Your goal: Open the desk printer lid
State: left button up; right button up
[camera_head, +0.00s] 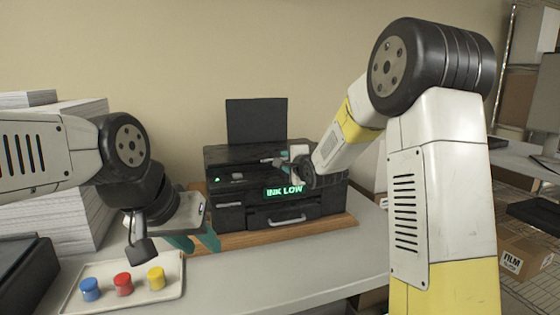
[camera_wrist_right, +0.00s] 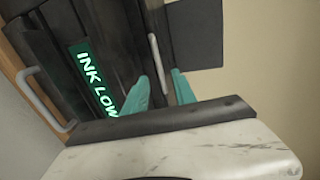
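The black desk printer (camera_head: 235,207) stands on a wooden board, its green screen reading "INK LOW". Its lid (camera_head: 228,155) looks shut, lying flat on top. I cannot tell whether the fingers touch the handle. My left gripper (camera_head: 196,242) is open and empty, low in front of the printer's left side, above the table near the tray.
A pale tray (camera_head: 172,288) holds blue, red and yellow ink pots (camera_head: 123,284) at front left. Paper stacks (camera_head: 85,215) stand behind my left arm. A dark upright panel (camera_head: 256,121) rises behind the printer. The tabletop (camera_head: 290,272) before the printer is clear.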

jog(key=x, duration=0.7)
jog(key=shift+w, duration=0.1)
jog(key=shift+c, duration=0.2)
grip_shut()
dwell(1.1)
